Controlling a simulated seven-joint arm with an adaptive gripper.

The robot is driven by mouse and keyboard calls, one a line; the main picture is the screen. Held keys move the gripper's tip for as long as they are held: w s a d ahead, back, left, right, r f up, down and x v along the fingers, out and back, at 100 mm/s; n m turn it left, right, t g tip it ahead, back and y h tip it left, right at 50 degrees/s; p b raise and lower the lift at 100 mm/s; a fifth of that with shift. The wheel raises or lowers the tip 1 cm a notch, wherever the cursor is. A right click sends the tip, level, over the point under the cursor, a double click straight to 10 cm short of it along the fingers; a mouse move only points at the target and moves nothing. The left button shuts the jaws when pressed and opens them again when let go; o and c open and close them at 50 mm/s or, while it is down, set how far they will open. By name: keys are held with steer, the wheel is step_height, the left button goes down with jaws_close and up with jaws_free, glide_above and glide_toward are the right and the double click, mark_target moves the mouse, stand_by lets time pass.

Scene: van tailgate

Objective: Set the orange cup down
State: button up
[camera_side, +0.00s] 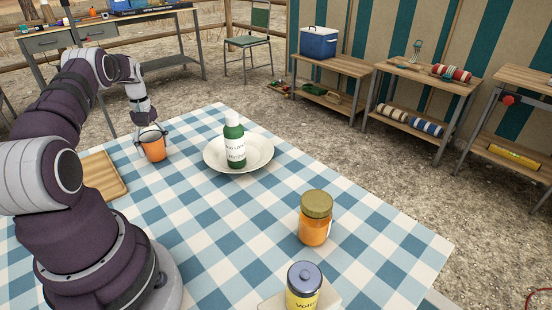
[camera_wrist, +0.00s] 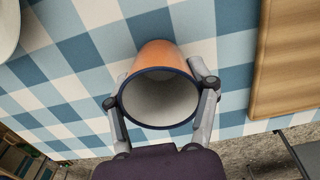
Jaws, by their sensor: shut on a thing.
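The orange cup (camera_side: 153,149) has a dark blue rim and a pale inside. It is upright at the far left part of the checked tablecloth (camera_side: 190,227), between the wooden board and the white plate. My gripper (camera_side: 152,133) is shut on it, with a finger on each side. In the wrist view the cup (camera_wrist: 160,88) fills the middle, its mouth facing the camera, between the fingers of my gripper (camera_wrist: 163,92). Whether its base touches the cloth or is slightly above it, I cannot tell.
A wooden board (camera_side: 104,176) lies left of the cup. A white plate (camera_side: 262,154) with a green bottle (camera_side: 234,143) stands to the right. An orange jar (camera_side: 315,222) and a yellow jar (camera_side: 303,287) are nearer the front. The cloth between cup and plate is clear.

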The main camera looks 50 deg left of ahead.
steer(key=shift+f, duration=0.15)
steer(key=o, duration=1.2)
step_height(320, 180, up, 12)
steer(key=w+d+r+m+t+y, duration=0.1)
steer(key=w+d+r+m, duration=0.6)
steer(key=d, duration=0.4)
steer(key=s+d+r+m+t, duration=0.15)
steer(key=d+r+m, duration=0.25)
steer(key=d, duration=0.6)
steer(key=s+d+f+m+t, duration=0.1)
steer(key=s+d+m, duration=0.1)
steer(key=d, duration=0.1)
steer(key=s+d+f+m+t, duration=0.1)
steer(key=s+d+m, duration=0.1)
steer(key=d, duration=0.2)
steer(key=s+d+f+m+t+h, duration=0.1)
steer(key=s+d+m, duration=0.2)
steer(key=d, duration=0.1)
steer(key=shift+f, duration=0.3)
